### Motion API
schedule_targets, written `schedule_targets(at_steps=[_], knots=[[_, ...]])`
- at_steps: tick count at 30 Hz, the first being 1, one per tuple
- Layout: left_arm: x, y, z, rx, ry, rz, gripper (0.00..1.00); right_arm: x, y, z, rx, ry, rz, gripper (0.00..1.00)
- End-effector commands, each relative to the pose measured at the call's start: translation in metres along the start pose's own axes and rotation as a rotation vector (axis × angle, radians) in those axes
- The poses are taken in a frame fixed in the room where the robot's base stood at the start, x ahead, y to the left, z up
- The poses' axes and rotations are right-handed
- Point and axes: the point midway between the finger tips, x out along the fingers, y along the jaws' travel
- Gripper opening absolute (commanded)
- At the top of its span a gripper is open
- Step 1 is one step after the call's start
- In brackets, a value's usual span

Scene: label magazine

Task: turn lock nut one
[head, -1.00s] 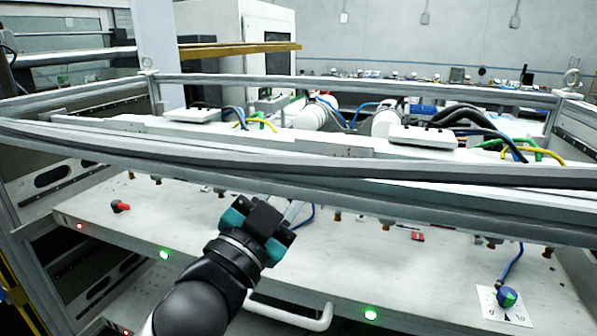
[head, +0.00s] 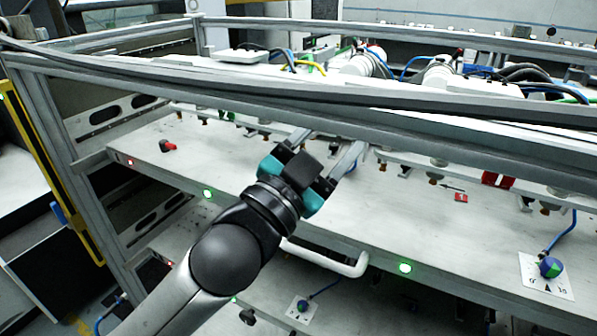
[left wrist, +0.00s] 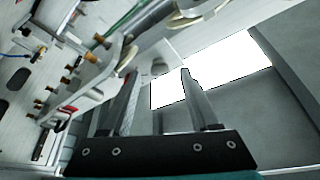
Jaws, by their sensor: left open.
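Several small brass-coloured fittings (head: 432,181) hang in a row under the grey rail, above the pale shelf (head: 400,240). Brass fittings (left wrist: 65,80) also show at the left of the left wrist view. I cannot tell which one is lock nut one. My left gripper (head: 328,142) is open, its two fingers apart and reaching under the rail near the middle of the shelf. In the left wrist view the open fingers (left wrist: 160,78) have nothing visibly held between them. The fingertips partly disappear behind the rail in the head view. My right gripper is not in view.
A long grey frame rail (head: 250,85) crosses just above my left gripper. A white handle (head: 330,260) sticks out below the shelf's front edge. A red knob (head: 168,146) is at the left, and a blue-green knob (head: 550,267) on a white plate at the right.

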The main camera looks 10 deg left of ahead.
Motion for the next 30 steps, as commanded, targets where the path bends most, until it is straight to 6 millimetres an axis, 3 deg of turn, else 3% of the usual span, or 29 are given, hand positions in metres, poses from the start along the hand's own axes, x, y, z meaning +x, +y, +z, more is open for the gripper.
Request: schedule_targets(at_steps=[6, 12, 24, 30], knots=[[-0.039, 0.002, 0.002, 0.001, -0.003, 0.002, 0.62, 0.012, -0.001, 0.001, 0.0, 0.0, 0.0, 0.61], [-0.061, 0.001, 0.001, -0.001, -0.004, 0.002, 0.62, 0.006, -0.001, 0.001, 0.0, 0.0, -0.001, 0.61], [-0.085, -0.001, -0.001, -0.002, -0.006, 0.001, 0.62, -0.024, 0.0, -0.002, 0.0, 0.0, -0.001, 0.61], [-0.102, -0.001, 0.0, -0.003, -0.006, -0.001, 0.62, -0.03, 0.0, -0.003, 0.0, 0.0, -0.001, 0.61]])
